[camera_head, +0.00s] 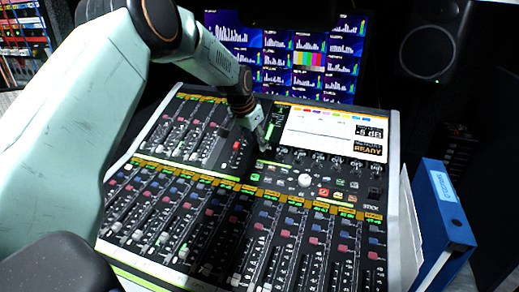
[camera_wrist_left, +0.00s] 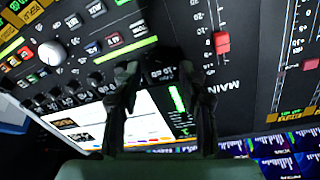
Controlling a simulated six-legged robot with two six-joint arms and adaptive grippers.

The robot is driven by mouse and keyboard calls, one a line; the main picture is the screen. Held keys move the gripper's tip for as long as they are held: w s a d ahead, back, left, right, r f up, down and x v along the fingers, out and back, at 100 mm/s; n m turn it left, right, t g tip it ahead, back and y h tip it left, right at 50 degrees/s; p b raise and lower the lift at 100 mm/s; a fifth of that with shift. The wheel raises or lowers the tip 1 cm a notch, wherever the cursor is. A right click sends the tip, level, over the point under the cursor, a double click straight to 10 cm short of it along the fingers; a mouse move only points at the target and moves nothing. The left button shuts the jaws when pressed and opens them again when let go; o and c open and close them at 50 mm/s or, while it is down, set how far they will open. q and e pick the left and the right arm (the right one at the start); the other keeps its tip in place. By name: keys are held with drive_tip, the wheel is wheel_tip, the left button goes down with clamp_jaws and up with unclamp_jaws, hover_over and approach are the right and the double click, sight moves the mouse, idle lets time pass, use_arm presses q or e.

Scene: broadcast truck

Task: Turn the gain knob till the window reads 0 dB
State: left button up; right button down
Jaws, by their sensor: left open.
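The mixing console (camera_head: 389,204) has a screen with a small window (camera_head: 370,133) at its right that reads about -5 dB, with READY below it. A row of small black knobs (camera_head: 319,158) runs under the screen. No label readable here marks the gain knob. My left gripper (camera_head: 262,136) is over the left end of this row, beside the screen's left edge. In the left wrist view my left gripper (camera_wrist_left: 160,70) is open. A dark knob (camera_wrist_left: 160,73) shows between its fingertips; I cannot tell whether they touch it. My right gripper is out of view.
A white round knob (camera_head: 305,180) and several lit buttons lie below the row. A red fader (camera_wrist_left: 222,43) labelled MAIN is near my left gripper. Many faders fill the console front. Monitors (camera_head: 340,45) stand behind; a blue binder (camera_head: 441,218) is at the right.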

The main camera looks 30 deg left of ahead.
sight(260, 153)
use_arm(q)
drive_tip(key=f, duration=0.1)
drive_tip(key=w+f, duration=0.1)
drive_tip(key=d+f, duration=0.1)
drive_tip(key=shift+w, duration=0.25)
drive_tip(key=shift+w+f, duration=0.15)
drive_tip(key=shift+f, duration=0.15)
drive_tip(key=shift+a+f, duration=0.15)
drive_tip(key=shift+a, duration=0.2)
drive_tip(key=shift+d, duration=0.1)
drive_tip(key=shift+c, duration=0.2)
drive_tip(key=shift+d, duration=0.2)
drive_tip(key=c, duration=0.3)
drive_tip(key=shift+a, duration=0.2)
drive_tip(key=c, duration=0.5)
drive_tip(key=shift+d, duration=0.1)
clamp_jaws()
